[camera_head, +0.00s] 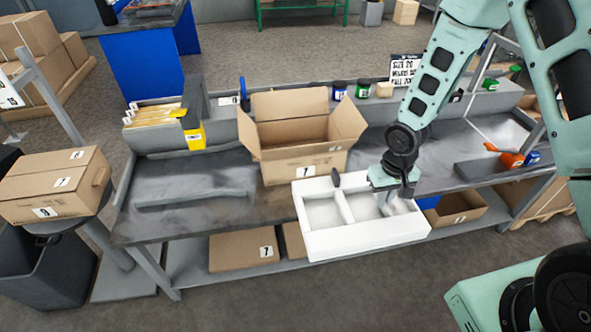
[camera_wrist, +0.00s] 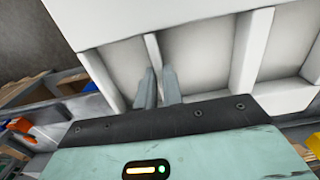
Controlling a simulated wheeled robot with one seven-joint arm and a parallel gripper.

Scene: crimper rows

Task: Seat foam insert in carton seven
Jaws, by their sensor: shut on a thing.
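The white foam insert (camera_head: 365,237) has several open compartments and hangs in front of the bench's front edge, slightly tilted. It fills most of the wrist view (camera_wrist: 190,55). My gripper (camera_head: 390,203) is shut on one of its thin inner dividers, with one finger on each side in the wrist view (camera_wrist: 158,88). Carton seven (camera_head: 290,168) stands open on the bench, behind and left of the insert, its flaps spread and a "7" label on its front. The insert is outside the carton. The carton's floor is hidden from view.
The grey bench (camera_head: 190,225) has a bare area left of the carton. A closed carton (camera_head: 55,185) sits at far left.

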